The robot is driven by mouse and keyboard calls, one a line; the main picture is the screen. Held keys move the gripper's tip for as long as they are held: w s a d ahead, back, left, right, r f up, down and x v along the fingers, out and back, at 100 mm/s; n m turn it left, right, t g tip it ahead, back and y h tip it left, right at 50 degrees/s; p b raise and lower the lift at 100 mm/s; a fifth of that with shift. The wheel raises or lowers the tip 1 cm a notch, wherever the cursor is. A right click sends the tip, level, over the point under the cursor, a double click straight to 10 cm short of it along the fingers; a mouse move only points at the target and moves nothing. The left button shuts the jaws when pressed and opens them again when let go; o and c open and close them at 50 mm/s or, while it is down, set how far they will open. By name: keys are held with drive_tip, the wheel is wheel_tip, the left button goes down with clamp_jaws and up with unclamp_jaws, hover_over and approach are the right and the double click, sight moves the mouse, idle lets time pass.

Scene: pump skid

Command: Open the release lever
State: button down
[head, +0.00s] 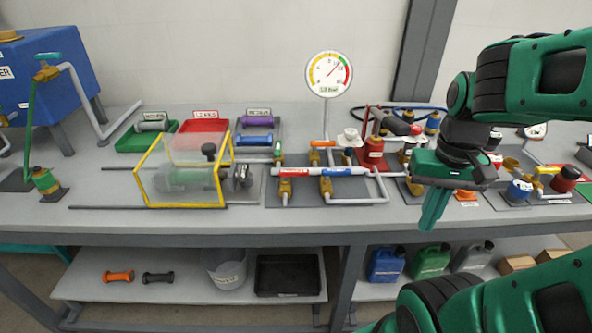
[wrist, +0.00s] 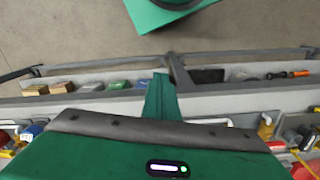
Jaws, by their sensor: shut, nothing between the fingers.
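My gripper (head: 432,215) is shut and empty. It points down above the front edge of the bench, right of centre in the head view. In the wrist view its closed green fingers (wrist: 160,95) stand over the bench edge. No lever is clearly marked as the release lever. An orange handle (head: 322,144) sits on the pipework left of my gripper. A red device (head: 374,147) with a dark cylinder stands behind that pipework. A yellow handle (head: 546,170) lies to the right. My gripper touches none of these, and my arm hides part of the bench behind it.
A pressure gauge (head: 329,73) rises behind the pipes. A yellow-framed clear guard (head: 183,189) covers a pump at centre left. The lower shelf (head: 190,283) holds cans, a bucket and a black tray.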

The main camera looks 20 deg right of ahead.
drive_tip(key=r, duration=0.2)
wheel_tip(320, 180, up, 7)
drive_tip(key=n+t+h, duration=0.1)
drive_tip(key=n+t, duration=0.2)
drive_tip(key=t, duration=0.1)
hover_over(294, 175)
drive_tip(key=w+d, duration=0.2)
drive_tip(key=w, duration=0.1)
drive_tip(key=shift+s+d, duration=0.1)
drive_tip(key=shift+f, duration=0.15)
wheel_tip(294, 175, down, 9)
drive_tip(key=shift+s+f, duration=0.15)
drive_tip(key=shift+s, duration=0.2)
drive_tip(key=shift+m+h, duration=0.3)
